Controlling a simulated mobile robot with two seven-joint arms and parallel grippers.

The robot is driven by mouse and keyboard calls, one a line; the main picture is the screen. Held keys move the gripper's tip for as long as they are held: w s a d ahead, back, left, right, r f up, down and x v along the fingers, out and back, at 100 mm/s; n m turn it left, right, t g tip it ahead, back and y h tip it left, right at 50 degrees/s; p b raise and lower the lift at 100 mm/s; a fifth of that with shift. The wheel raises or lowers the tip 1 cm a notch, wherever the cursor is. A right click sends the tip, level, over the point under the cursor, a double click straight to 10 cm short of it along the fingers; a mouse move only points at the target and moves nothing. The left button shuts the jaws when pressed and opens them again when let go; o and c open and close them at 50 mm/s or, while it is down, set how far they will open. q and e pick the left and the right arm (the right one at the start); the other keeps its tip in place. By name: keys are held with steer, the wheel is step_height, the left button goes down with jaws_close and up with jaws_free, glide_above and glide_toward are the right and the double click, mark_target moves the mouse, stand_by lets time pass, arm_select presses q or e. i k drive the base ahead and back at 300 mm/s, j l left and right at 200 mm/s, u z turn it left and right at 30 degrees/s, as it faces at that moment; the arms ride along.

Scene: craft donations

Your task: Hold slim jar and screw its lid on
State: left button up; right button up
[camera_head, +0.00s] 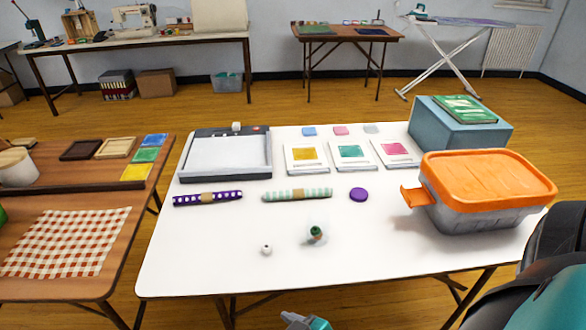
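A small upright object with a green top and a brownish middle (316,233) stands near the front middle of the white table; it may be the slim jar, but it is too small to be sure. A small white round piece (267,249) with a dark spot lies to its left, apart from it; I cannot tell whether it is the lid. Neither is held. I see no gripper fingers. A teal and grey part of mine shows at the bottom edge, and a large teal and black part of mine at the lower right.
The white table (200,262) is clear at its front left. An orange-lidded tub (480,190) stands at the right, before a blue box (455,135). Two patterned rolls (208,198) (290,195) and a purple disc (358,194) lie mid-table. A wooden table (80,285) is at left.

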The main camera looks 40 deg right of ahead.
mark_target(317, 222)
steer(key=z, duration=1.35)
